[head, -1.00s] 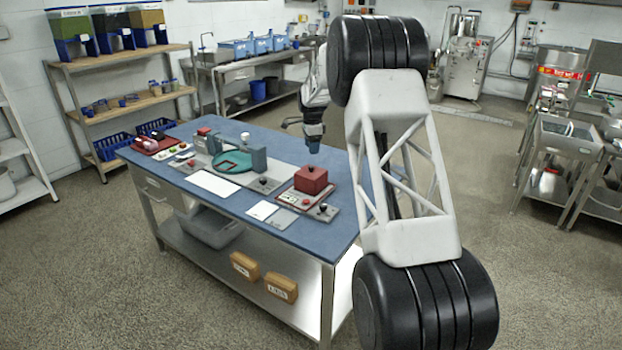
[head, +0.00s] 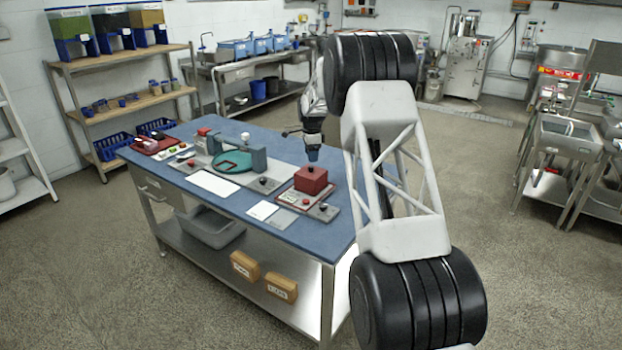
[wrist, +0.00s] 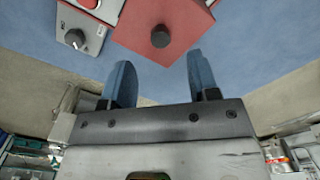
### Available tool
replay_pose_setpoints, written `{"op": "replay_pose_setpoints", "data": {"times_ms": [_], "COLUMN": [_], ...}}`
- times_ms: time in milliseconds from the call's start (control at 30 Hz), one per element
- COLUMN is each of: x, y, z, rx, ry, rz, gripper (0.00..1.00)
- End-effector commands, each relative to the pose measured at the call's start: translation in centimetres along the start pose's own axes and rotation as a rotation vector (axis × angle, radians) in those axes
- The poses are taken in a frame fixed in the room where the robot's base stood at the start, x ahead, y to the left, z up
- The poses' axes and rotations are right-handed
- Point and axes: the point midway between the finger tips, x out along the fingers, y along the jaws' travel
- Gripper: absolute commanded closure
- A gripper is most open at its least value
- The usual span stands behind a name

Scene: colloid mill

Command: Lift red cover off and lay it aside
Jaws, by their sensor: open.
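The red cover (head: 311,180) is a box-shaped lid with a dark round knob on top. It sits on a panel unit at the right part of the blue table. In the wrist view the red cover (wrist: 164,28) is at the top, with its dark knob (wrist: 160,37) facing me. My gripper (head: 313,153) is just above and behind the cover in the head view. In the wrist view its two blue fingers (wrist: 157,75) are apart with nothing between them. The knob lies beyond the fingertips, roughly in line with the gap.
The panel under the cover (head: 325,210) has a black knob and a red button. Flat white cards (head: 263,210) lie to its left on the blue table (head: 240,214). A teal round fixture (head: 230,163) and a white sheet (head: 213,183) are farther left. Bare table lies along the front edge.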

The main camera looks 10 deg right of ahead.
Motion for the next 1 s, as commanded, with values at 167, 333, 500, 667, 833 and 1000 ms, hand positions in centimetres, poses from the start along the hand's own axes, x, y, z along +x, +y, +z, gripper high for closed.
{"op": "replay_pose_setpoints", "data": {"times_ms": [167,333,500,667,833,1000], "x": [0.1,0.1,0.9,2.6,4.4,5.2], "y": [0.0,0.0,0.0,0.0,-0.1,-0.1], "z": [0.0,0.0,0.1,0.2,0.2,0.2], "rx": [0.0,0.0,0.0,0.0,0.0,0.0], "ry": [0.0,0.0,0.0,0.0,0.0,0.001], "rz": [-0.001,-0.001,-0.001,0.0,-0.001,-0.002], "gripper": [0.45,0.45,0.45,0.45,0.45,0.45]}}
